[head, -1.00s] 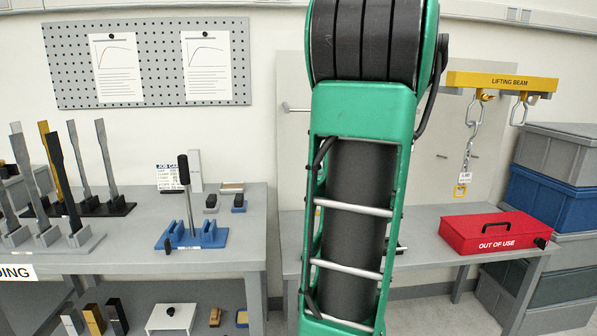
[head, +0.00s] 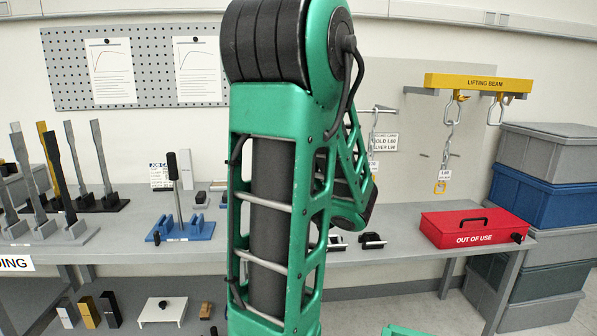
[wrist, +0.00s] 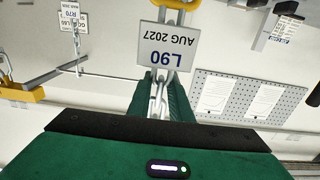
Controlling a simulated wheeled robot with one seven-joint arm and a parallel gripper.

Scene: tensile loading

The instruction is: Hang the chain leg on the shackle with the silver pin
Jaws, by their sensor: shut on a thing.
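In the wrist view, which is upside down, my gripper (wrist: 162,104) is shut on a chain leg (wrist: 158,90). The leg's white tag (wrist: 167,47) reads L90 AUG 2027, and a gold ring (wrist: 176,4) shows at its end. In the head view my gripper is hidden behind my arm. The yellow lifting beam (head: 478,83) carries two shackles. The left shackle (head: 456,96) holds another tagged chain leg (head: 448,142). The right shackle (head: 497,112) hangs empty. I cannot make out the pin colours.
A wall peg (wrist: 105,73) holds a leg tagged R70 (wrist: 69,20). A partly hidden sign (head: 385,143) names L60 and silver L90. A red OUT OF USE box (head: 475,228) sits on the bench below the beam. Stacked bins (head: 545,180) stand to the right.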

